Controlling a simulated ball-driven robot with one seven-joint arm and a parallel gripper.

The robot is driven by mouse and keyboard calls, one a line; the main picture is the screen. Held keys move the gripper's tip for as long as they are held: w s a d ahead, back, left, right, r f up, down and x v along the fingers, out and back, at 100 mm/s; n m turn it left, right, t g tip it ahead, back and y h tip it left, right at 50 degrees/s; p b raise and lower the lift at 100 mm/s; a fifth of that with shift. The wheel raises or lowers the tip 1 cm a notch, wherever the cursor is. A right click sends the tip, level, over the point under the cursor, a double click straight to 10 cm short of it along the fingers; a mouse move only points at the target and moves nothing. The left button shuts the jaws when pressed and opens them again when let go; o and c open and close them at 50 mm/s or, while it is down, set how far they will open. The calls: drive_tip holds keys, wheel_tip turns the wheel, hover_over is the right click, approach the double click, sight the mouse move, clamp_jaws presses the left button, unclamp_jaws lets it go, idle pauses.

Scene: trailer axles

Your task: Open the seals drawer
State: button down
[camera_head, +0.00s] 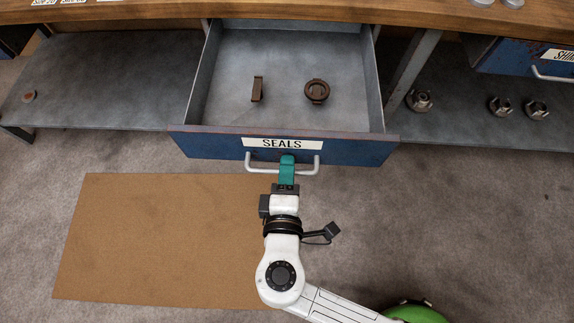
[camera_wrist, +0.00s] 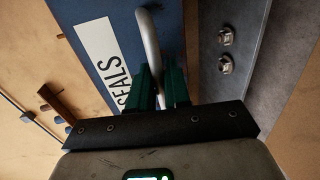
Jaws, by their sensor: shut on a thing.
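The seals drawer (camera_head: 185,140) has a blue front with a white "SEALS" label (camera_head: 282,144). It is pulled well out from under the bench, and its grey inside shows in the head view. A brown block (camera_head: 257,88) and a round brown part (camera_head: 317,91) lie in it. My gripper (camera_head: 287,160) is at the pale handle (camera_head: 253,168) on the front, its green fingers shut on the handle near the middle. In the wrist view the fingers (camera_wrist: 160,85) are around the handle (camera_wrist: 148,38), beside the label (camera_wrist: 105,55).
A wooden worktop (camera_head: 130,13) runs above. Grey shelves (camera_head: 120,75) lie on both sides, with several metal nuts (camera_head: 500,107) on the right. Another blue drawer (camera_head: 530,62) is at far right. A brown mat (camera_head: 165,240) lies on the floor at left.

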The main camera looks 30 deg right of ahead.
drive_tip(key=c, duration=1.3)
unclamp_jaws()
drive_tip(key=v, duration=1)
drive_tip(key=shift+s, duration=0.35)
drive_tip(key=shift+a, duration=0.1)
drive_tip(key=w+d+f+m+g+p, duration=0.1)
drive_tip(key=d+m+g+p, duration=0.2)
drive_tip(key=d, duration=0.4)
drive_tip(key=d+f+m+g+p, duration=0.2)
drive_tip(key=d+m+g, duration=0.15)
drive_tip(key=d, duration=0.35)
drive_tip(key=s+d+m+g+y+p, duration=0.4)
drive_tip(key=s+d+m+g+y, duration=0.1)
drive_tip(key=d+m+g+y, duration=0.1)
drive_tip(key=shift+s+d+r+y+p, duration=0.35)
drive_tip(key=shift+s+d+y+p, duration=0.05)
drive_tip(key=shift+d+y, duration=0.3)
